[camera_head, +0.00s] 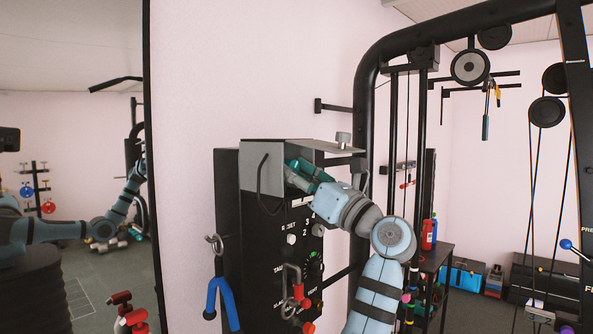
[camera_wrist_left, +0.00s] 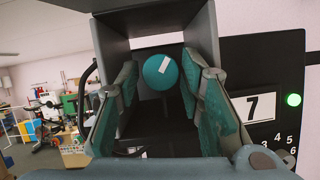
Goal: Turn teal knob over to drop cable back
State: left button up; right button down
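In the left wrist view the teal knob (camera_wrist_left: 160,72) is a round teal disc with a white mark, inside a grey box-like hood (camera_wrist_left: 120,28). My left gripper (camera_wrist_left: 160,88) is open, its two teal-padded fingers on either side of the knob. A narrow gap shows left of the knob; contact on the right cannot be told. In the head view my left gripper (camera_head: 300,172) reaches into the hooded top of the black panel (camera_head: 262,225); the knob is hidden there. No cable can be made out clearly at the knob. My right gripper is not in view.
The panel carries a lit green lamp (camera_wrist_left: 293,100) and a 7 display (camera_wrist_left: 260,107). A blue forked handle (camera_head: 222,300) and a red-ended clamp (camera_head: 293,287) stick out lower down. A black gym frame (camera_head: 365,110) stands close on the right; a mirror (camera_head: 75,200) is at left.

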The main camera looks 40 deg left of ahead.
pick_arm(q)
grip_shut()
jog(key=shift+m, duration=0.5)
jog(key=m+t+p, duration=0.2)
jog(key=m, duration=0.1)
jog(key=shift+s+r, duration=0.1)
jog(key=shift+r, duration=0.05)
jog(key=m+t+h+p, duration=0.1)
jog(key=m+p, duration=0.1)
jog(key=m, duration=0.1)
jog(key=shift+r+t, duration=0.15)
jog(key=shift+t, duration=0.15)
jog(key=shift+s+m+t+h+p, duration=0.15)
jog(key=shift+m+t+h+p, duration=0.35)
jog(key=shift+m+p, duration=0.8)
